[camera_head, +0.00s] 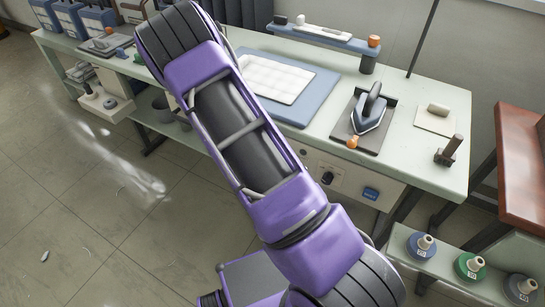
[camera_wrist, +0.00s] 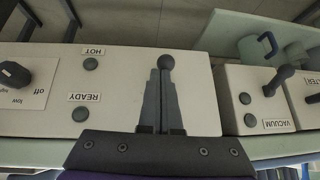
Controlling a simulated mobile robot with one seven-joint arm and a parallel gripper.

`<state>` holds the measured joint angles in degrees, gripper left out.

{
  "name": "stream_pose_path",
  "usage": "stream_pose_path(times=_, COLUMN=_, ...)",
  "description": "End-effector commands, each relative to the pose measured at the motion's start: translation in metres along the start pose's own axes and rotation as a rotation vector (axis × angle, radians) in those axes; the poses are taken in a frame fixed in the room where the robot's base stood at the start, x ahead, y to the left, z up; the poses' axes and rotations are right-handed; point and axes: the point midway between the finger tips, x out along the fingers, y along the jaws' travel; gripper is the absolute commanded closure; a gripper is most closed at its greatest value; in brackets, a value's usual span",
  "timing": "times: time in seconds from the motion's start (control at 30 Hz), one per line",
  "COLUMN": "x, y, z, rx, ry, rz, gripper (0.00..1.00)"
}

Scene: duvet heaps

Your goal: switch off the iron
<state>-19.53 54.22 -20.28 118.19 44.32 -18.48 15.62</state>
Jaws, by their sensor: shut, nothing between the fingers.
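The iron (camera_head: 370,112), grey with a dark handle, sits on a dark rest plate (camera_head: 341,130) on the bench. The bench front below it carries a dark knob (camera_head: 327,178). In the wrist view a pale control box (camera_wrist: 60,115) has a black dial (camera_wrist: 14,74) by the words "off" and "low", plus round buttons or lamps marked HOT (camera_wrist: 91,63) and READY (camera_wrist: 80,114). My gripper (camera_wrist: 163,78) is shut and empty in front of this box. A dark ball-ended lever (camera_wrist: 166,61) shows at its fingertips; contact is unclear. My arm hides the gripper in the head view.
A box marked VACUUM (camera_wrist: 235,82) with its own lever stands right of the control box. The pale bench top (camera_head: 435,165) holds a blue board (camera_head: 330,85) with white quilted cloth (camera_head: 270,76). Spools (camera_head: 470,265) stand low at right. Floor is open at left.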

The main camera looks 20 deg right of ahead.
Motion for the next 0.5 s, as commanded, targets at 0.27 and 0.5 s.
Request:
stream_pose_path(times=0.27, x=0.004, y=-0.006, z=0.013, rx=0.001, ry=-0.001, rz=0.0, gripper=1.0)
stream_pose_path(times=0.5, x=0.006, y=-0.007, z=0.017, rx=0.001, ry=-0.002, rz=0.001, gripper=1.0)
